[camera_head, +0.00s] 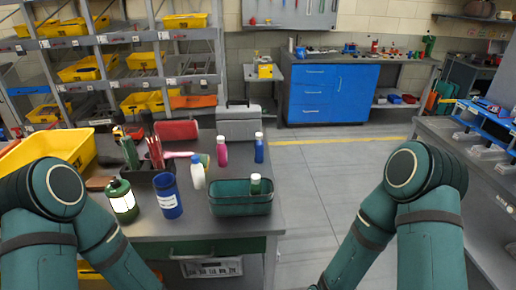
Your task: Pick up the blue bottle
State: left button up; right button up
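A slim blue bottle (259,150) with a white cap stands upright near the back right of the grey table (225,225). A pink bottle (221,153) with a white cap stands to its left. A white bottle (198,175) with a blue cap stands further forward. A wider blue container (168,197) with a white label stands near the front of the table. My two green arms come in at the lower left and lower right. Neither gripper shows in the head view.
A dark green tray (232,208) holding a green bottle (256,185) sits at the table's right edge, in front of the blue bottle. A grey case (238,125) is behind. Open floor lies right.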

aim_at(259, 143)
jog(key=i+l+u, duration=0.1)
jog(key=l, duration=0.4)
jog(key=i+l+u, duration=0.15)
jog(key=l, duration=0.4)
jog(key=i+l+u, duration=0.1)
jog(key=l, duration=0.45)
jog(key=i+l+u, duration=0.15)
jog(key=l, duration=0.4)
